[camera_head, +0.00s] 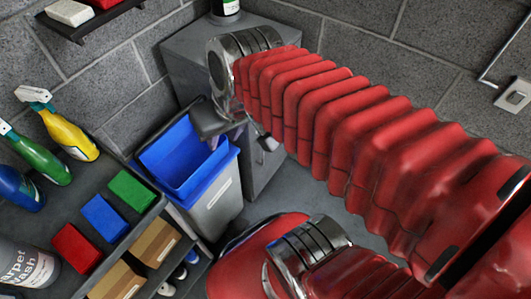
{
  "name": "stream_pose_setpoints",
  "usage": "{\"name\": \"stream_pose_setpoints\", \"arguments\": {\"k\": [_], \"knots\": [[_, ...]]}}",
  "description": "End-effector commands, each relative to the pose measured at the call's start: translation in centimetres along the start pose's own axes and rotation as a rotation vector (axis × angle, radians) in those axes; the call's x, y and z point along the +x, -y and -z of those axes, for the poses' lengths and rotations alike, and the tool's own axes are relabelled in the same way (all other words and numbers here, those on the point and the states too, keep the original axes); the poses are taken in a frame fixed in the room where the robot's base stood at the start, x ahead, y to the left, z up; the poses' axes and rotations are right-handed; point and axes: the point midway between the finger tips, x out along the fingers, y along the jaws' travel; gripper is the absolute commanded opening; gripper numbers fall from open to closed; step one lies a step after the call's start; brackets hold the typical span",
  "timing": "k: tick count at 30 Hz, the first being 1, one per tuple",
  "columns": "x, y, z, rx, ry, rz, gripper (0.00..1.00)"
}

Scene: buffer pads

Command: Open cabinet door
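A grey cabinet (182,52) stands against the block wall at the upper middle. My red ribbed arm reaches across from the right and covers much of its front. A narrow strip of the cabinet's front (258,172) shows below the arm. I cannot make out the door's edges or whether it is open. My gripper (238,130) is at the arm's far end, in front of the cabinet and above the blue-rimmed bin.
A grey bin with a blue rim (190,160) stands close to the cabinet. A shelf at left holds spray bottles (68,135) and red, blue and green blocks (103,217). A wall shelf (75,25) is at upper left. Grey floor (277,195) shows below my arm.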

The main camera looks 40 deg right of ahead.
Motion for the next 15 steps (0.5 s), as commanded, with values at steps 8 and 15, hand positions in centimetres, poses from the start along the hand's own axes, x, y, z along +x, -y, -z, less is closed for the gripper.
{"name": "stream_pose_setpoints", "arguments": {"k": [8, 15], "knots": [[3.7, -0.8, 0.0, 0.182, 0.189, 0.076, 0.29], [6.7, -1.4, 0.1, 0.347, 0.331, 0.162, 0.29]]}}
